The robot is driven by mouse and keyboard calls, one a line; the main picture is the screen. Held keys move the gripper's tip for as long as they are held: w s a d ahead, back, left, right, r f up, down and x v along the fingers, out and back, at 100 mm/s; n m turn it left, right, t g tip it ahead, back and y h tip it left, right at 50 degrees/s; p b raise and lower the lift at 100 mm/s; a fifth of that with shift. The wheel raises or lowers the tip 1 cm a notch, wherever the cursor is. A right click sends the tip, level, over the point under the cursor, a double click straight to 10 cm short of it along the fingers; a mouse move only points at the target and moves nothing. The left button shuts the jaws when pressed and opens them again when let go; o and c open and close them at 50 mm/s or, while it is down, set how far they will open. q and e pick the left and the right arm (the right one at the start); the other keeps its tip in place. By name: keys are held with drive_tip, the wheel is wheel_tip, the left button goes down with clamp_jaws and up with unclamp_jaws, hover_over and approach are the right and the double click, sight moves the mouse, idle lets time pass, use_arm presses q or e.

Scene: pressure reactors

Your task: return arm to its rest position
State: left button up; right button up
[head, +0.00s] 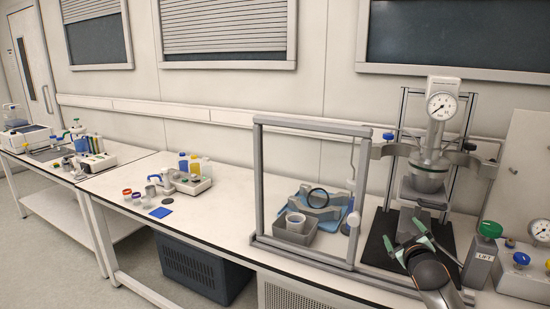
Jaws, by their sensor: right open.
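My right gripper (410,239) is at the lower right, in front of the pressure reactor (424,178). Its two green-tipped fingers are spread apart with nothing between them. My right forearm comes up from the bottom edge below it. The reactor vessel hangs in a metal stand above a dark base plate, with a round gauge (441,106) on top. The gripper appears below the vessel in the picture and hides part of the base plate. I cannot tell whether it touches anything. My left gripper is not in view.
A grey frame (257,185) stands left of the reactor, around a grey bin (295,232) and a blue tray (338,208). A green-knobbed LIFT block (481,258) and gauge panel (528,270) are close on the right. The white bench (220,215) has clear room left of the frame.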

drive_tip(key=s+a+f+m+g+y, duration=0.1)
drive_tip(key=s+a+f+y, duration=0.2)
drive_tip(key=s+a+f, duration=0.6)
drive_tip(key=s+a+f+m+g+y, duration=0.15)
drive_tip(key=s+a+f, duration=0.35)
drive_tip(key=s+f, duration=0.5)
drive_tip(key=s+a+f+g, duration=0.1)
drive_tip(key=s+a+f, duration=0.1)
drive_tip(key=s, duration=0.5)
drive_tip(key=s+a+f+g+y, duration=0.1)
drive_tip(key=s+a+f, duration=0.2)
drive_tip(key=s+f, duration=0.2)
drive_tip(key=s+a+f+g+y, duration=0.1)
drive_tip(key=s+a+f, duration=0.1)
drive_tip(key=s, duration=0.7)
drive_tip(key=shift+a+f, duration=0.35)
drive_tip(key=shift+f, duration=0.5)
drive_tip(key=shift+s+m, duration=0.1)
drive_tip(key=shift+m, duration=0.15)
